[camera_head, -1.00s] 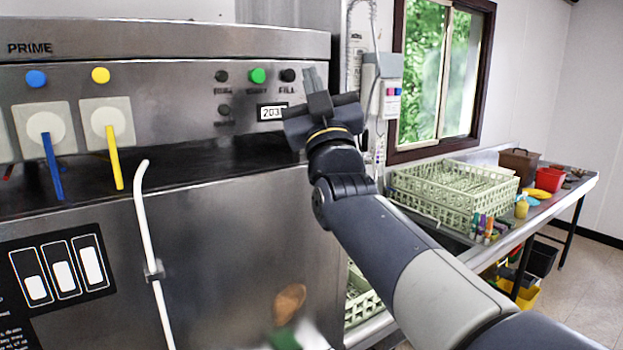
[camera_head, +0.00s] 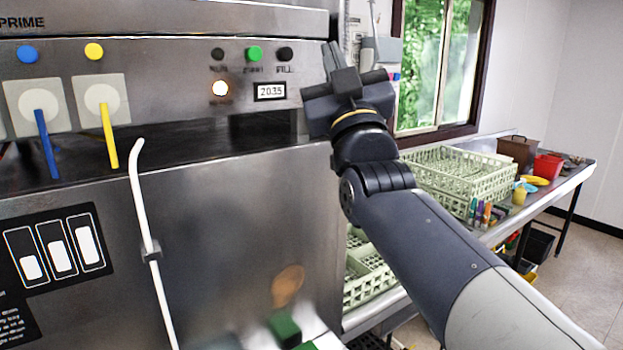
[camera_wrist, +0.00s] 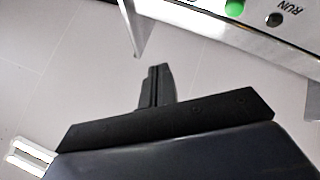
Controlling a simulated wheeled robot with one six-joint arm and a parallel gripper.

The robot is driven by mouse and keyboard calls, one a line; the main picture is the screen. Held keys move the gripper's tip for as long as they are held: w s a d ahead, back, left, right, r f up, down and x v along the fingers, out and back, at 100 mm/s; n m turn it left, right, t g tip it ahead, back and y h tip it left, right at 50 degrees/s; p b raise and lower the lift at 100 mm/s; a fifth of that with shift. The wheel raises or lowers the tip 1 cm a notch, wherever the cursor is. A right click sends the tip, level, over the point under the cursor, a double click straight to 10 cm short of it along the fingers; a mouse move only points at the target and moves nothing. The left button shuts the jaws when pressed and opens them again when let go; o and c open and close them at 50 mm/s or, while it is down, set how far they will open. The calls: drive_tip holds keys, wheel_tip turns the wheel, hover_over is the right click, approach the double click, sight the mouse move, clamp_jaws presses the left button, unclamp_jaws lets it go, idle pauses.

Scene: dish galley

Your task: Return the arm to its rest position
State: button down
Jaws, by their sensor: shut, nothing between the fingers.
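My gripper (camera_head: 330,62) is shut and empty, with its fingers pointing up beside the right end of the machine's control panel. In the wrist view the two fingers (camera_wrist: 157,85) lie together with nothing between them. My arm reaches in from the lower right of the head view. The steel dish machine (camera_head: 230,190) fills the left side, with a green button (camera_head: 254,54), dark buttons, a lit lamp (camera_head: 220,88) and a display (camera_head: 270,91) left of my gripper. The green button also shows at the top of the wrist view (camera_wrist: 235,8).
A white bent handle (camera_head: 145,210) stands out from the machine front. A blue lever (camera_head: 46,145) and a yellow lever (camera_head: 109,135) hang at left. Green racks (camera_head: 455,180) sit on the steel side table at right. Floor shows clear at the far right.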

drive_tip(key=shift+w, duration=0.1)
drive_tip(key=w+a, duration=0.2)
drive_tip(key=w, duration=0.1)
drive_tip(key=w+a+b, duration=0.1)
drive_tip(key=shift+w+f, duration=0.15)
drive_tip(key=shift+f, duration=0.1)
idle(0.4)
